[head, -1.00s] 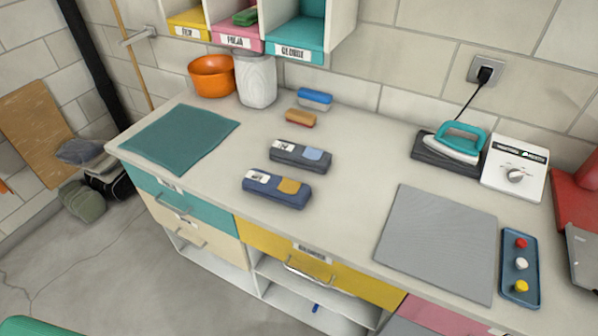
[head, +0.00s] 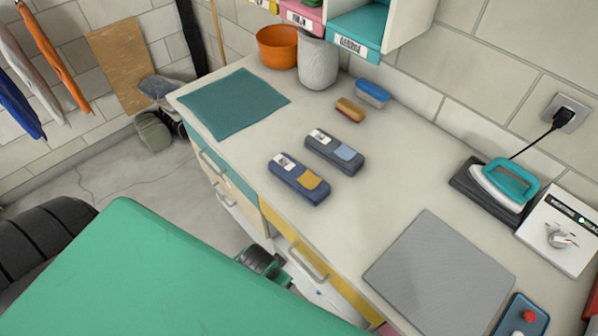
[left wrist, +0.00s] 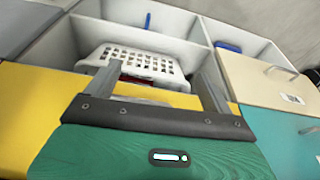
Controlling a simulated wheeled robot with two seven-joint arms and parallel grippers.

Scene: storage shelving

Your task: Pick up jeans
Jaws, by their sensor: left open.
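Two folded dark bundles lie side by side on the counter in the head view. One is navy with a yellow patch (head: 298,178), the other dark grey with a light-blue patch (head: 334,151). They look like folded clothing with white labels; I cannot tell for sure which is the jeans. My left gripper (left wrist: 156,72) shows in the left wrist view, open and empty. Its fingers point at open cabinet compartments, with a white basket (left wrist: 135,62) beyond them. It is apart from the bundles. My right gripper is in neither view.
The counter (head: 395,190) also holds a teal mat (head: 233,103), grey mat (head: 440,275), iron (head: 505,185), orange bowl (head: 277,47), white container (head: 317,62) and two brushes. Garments (head: 52,55) hang at far left. Yellow drawer fronts (left wrist: 30,105) are close to the left gripper.

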